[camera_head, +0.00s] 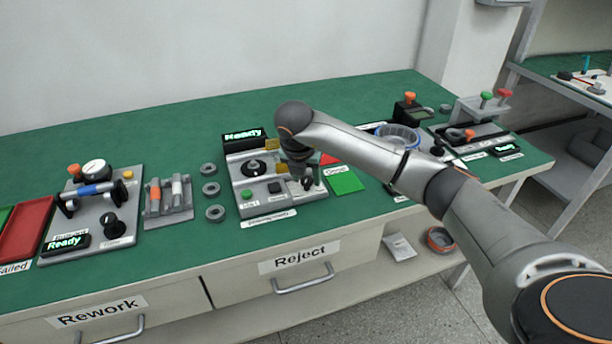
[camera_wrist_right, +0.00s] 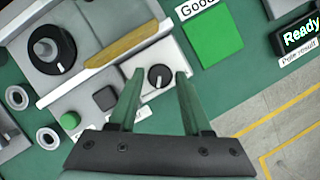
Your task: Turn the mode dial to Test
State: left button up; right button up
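A small black dial (camera_wrist_right: 159,77) with a white pointer line sits on a white plate at the right end of the middle station (camera_head: 245,208). It appears to be the mode dial; its pointer points down in the right wrist view. Its position markings are too small or hidden to read. My right gripper (camera_wrist_right: 160,74) is open above the plate, with one green-tinted finger on each side of the dial. Gaps show between fingers and dial in this view. In the head view the right gripper (camera_head: 308,182) partly covers that plate. My left gripper is not in view.
On the same station are a larger round black knob (camera_wrist_right: 50,48), a green button (camera_wrist_right: 70,121), a black button (camera_wrist_right: 105,98) and a tan bar (camera_wrist_right: 128,40). A display (camera_head: 243,135) reads "Ready". A green pad (camera_head: 345,183) lies just right; grey rings (camera_head: 210,189) lie left.

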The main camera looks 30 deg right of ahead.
grip_shut()
